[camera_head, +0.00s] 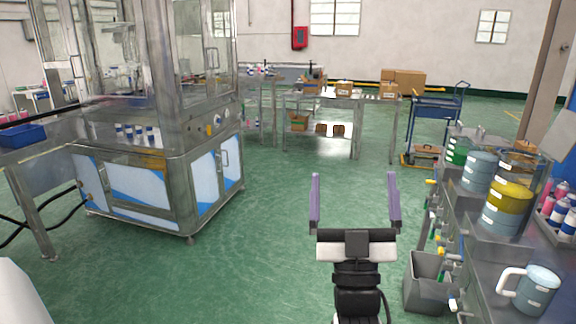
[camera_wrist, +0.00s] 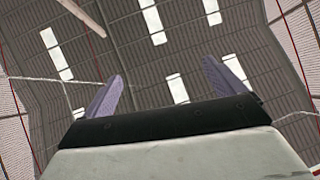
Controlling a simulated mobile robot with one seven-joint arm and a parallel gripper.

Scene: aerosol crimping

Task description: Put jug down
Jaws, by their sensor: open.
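A light blue-grey jug (camera_head: 537,291) with a white handle stands upright on the metal bench (camera_head: 482,262) at the lower right. My gripper (camera_head: 355,203) is raised over the green floor, left of the bench and well apart from the jug. Its two purple fingers point up and are spread wide with nothing between them. In the wrist view my gripper (camera_wrist: 160,88) also shows empty, with only the ceiling behind it. The jug does not show in the wrist view.
On the bench stand a yellow-banded container (camera_head: 508,197), a blue-grey container (camera_head: 480,170) and a rack of bottles (camera_head: 557,210). A grey bin (camera_head: 428,280) is beside the bench. A glazed machine (camera_head: 160,180) stands left. The green floor (camera_head: 280,235) between is clear.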

